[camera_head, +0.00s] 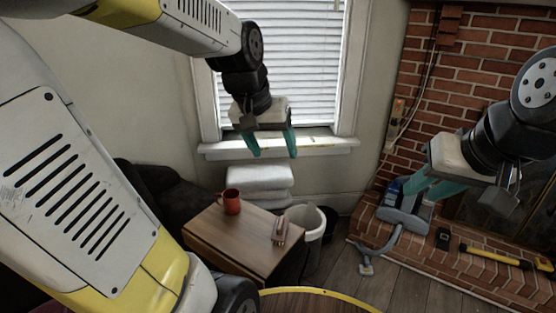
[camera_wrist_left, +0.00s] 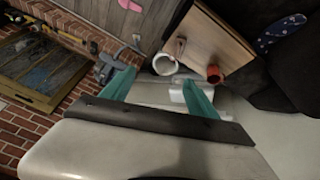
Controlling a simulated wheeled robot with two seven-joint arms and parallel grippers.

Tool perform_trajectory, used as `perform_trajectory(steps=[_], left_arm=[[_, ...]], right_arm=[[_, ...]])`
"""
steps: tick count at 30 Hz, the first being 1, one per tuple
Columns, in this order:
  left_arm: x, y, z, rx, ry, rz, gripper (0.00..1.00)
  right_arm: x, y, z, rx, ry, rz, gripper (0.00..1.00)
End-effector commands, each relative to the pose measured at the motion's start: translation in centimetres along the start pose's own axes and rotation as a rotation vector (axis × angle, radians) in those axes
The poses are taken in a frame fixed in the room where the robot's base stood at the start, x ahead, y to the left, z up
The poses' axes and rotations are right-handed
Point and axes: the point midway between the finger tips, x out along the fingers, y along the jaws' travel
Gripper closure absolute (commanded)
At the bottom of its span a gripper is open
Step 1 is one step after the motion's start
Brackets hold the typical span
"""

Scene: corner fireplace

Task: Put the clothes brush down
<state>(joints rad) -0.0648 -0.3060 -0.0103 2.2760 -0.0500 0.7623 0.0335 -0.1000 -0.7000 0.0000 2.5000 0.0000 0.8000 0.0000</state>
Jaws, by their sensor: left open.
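The clothes brush (camera_head: 281,230), a small brown block with a paler part, rests on the small wooden table (camera_head: 232,247) near its right edge. My left gripper (camera_head: 272,148) is open and empty. It hangs in front of the window sill, above and behind the table, apart from the brush. In the left wrist view its fingers (camera_wrist_left: 158,92) are spread with nothing held between them. A small shape at the table edge there may be the brush, too small to be sure. My right gripper (camera_head: 432,187) is at the right by the brick hearth; its jaw gap is unclear.
A red mug (camera_head: 229,201) stands on the table's back left. White folded towels (camera_head: 258,179) are behind it, and a white bin (camera_head: 304,221) stands at its right. A grey vacuum-like tool (camera_head: 403,218) and a yellow-handled tool (camera_head: 493,256) lie at the hearth. A dark chair is left.

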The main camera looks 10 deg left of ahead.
Motion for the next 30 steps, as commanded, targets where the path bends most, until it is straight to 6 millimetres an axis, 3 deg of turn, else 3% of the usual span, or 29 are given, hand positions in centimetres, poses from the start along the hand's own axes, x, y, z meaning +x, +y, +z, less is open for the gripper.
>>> perform_trajectory(steps=[1, 3, 10, 30], left_arm=[[-1.6, 0.5, 1.7, 0.008, 0.033, 0.011, 0.31], [-3.0, 0.9, 3.8, 0.017, 0.063, 0.023, 0.31], [-5.0, 1.7, 8.2, 0.035, 0.123, 0.049, 0.31], [-5.2, 1.8, 8.8, 0.037, 0.132, 0.052, 0.31]], right_arm=[[0.0, 0.0, 0.0, 0.0, 0.0, 0.0, 0.67], [0.0, 0.0, 0.0, 0.0, 0.0, 0.0, 0.67], [0.0, 0.0, 0.0, 0.0, 0.0, 0.0, 0.67], [0.0, 0.0, 0.0, 0.0, 0.0, 0.0, 0.67]])
